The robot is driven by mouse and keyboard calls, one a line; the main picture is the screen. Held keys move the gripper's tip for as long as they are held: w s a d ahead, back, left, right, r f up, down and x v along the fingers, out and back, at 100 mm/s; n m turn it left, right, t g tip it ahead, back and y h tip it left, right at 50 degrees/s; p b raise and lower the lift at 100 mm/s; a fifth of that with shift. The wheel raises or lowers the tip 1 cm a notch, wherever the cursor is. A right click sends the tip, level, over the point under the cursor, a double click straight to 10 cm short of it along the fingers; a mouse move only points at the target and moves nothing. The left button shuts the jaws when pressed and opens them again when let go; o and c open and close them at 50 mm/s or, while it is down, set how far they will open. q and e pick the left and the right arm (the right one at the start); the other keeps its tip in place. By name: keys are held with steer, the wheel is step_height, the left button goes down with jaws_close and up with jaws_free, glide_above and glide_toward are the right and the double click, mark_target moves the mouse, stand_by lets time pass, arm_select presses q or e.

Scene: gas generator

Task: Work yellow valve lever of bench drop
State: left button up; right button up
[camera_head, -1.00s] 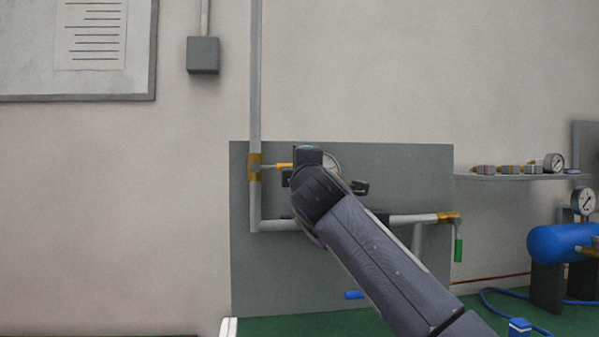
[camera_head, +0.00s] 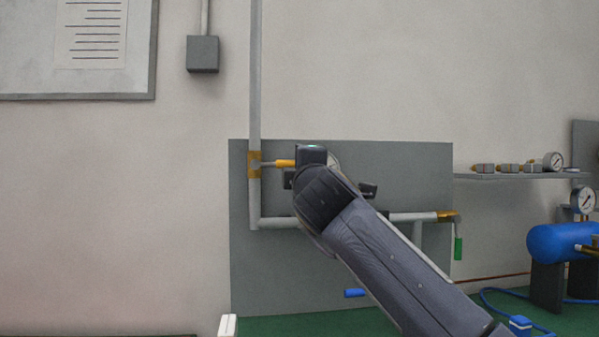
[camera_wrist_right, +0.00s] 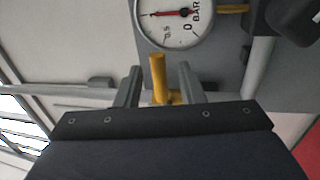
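The yellow valve lever (camera_head: 284,163) sticks out sideways from the brass valve fitting (camera_head: 254,165) on the vertical grey pipe of the bench drop. In the right wrist view the yellow lever (camera_wrist_right: 158,78) stands between the two fingers of my right gripper (camera_wrist_right: 160,84). The fingers are apart, with a visible gap on each side of the lever. In the head view my right gripper (camera_head: 311,157) is at the lever's right end, and the wrist hides part of the pipework behind it. My left gripper is not in view.
A round pressure gauge (camera_wrist_right: 175,18) is close to the right fingers, mostly hidden in the head view. A grey panel (camera_head: 340,270) backs the pipes. A green-handled valve (camera_head: 458,248), blue handle (camera_head: 355,293) and blue tank (camera_head: 560,243) lie right and below.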

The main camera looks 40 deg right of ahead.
steer(key=v, duration=0.4)
steer(key=shift+s+a+b, duration=0.1)
steer(key=shift+s+b, duration=0.05)
steer(key=shift+b, duration=0.2)
